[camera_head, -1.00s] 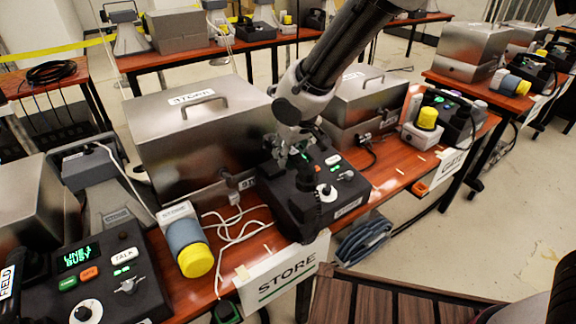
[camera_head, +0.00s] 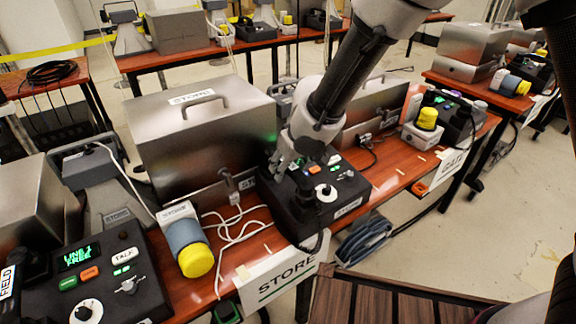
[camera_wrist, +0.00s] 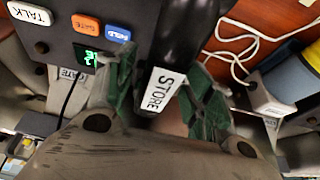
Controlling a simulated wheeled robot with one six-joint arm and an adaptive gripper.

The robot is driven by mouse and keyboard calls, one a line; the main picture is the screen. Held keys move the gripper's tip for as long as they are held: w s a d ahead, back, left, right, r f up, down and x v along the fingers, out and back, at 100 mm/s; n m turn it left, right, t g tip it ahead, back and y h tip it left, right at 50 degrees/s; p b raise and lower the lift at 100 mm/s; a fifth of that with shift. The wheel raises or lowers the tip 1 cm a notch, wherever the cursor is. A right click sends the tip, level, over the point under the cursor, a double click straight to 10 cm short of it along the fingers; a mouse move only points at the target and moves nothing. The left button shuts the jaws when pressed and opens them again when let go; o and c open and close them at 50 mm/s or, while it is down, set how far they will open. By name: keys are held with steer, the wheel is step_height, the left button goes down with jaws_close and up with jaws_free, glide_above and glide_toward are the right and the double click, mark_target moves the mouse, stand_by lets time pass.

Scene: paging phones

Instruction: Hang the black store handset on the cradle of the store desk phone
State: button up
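The black store handset (camera_wrist: 192,40), with a white STORE label, lies between the two green-padded fingers of my gripper (camera_wrist: 160,92) in the wrist view. The fingers appear closed against its sides. In the head view my gripper (camera_head: 288,165) is over the left side of the black store desk phone (camera_head: 345,188), and the dark handset (camera_head: 306,200) points down toward its front edge. My gripper hides much of the cradle side, so I cannot tell whether the handset touches the cradle. The phone's buttons also show in the wrist view (camera_wrist: 85,25).
A steel STORE box (camera_head: 200,130) stands behind left. A yellow-capped cylinder (camera_head: 190,248) and white cables (camera_head: 235,235) lie left of the phone. The field phone (camera_head: 90,280) is at front left, and a STORE sign (camera_head: 283,275) hangs at the table edge.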

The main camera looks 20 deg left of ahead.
steer(key=shift+d+r, duration=0.1)
steer(key=shift+r, duration=0.45)
steer(key=v, duration=1.1)
steer(key=shift+s+f, duration=0.1)
steer(key=w+d+r+m+h, duration=0.1)
steer(key=w+d+r+m, duration=0.15)
steer(key=d, duration=0.65)
steer(key=w+d+r+m+t, duration=0.1)
steer(key=d+r, duration=0.3)
steer(key=d, duration=0.5)
steer(key=w+d+r+m+h, duration=0.1)
steer(key=d+r, duration=0.3)
steer(key=d, duration=0.5)
steer(key=s+d+r+m, duration=0.1)
steer(key=s+d+m, duration=0.1)
steer(key=s+d, duration=0.6)
steer(key=s+d+r+m+h, duration=0.1)
steer(key=s+d+m, duration=0.2)
steer(key=s+d, duration=0.6)
steer(key=d, duration=0.5)
steer(key=shift+s+d+r, duration=0.2)
steer(key=shift+r, duration=0.05)
steer(key=shift+m, duration=0.25)
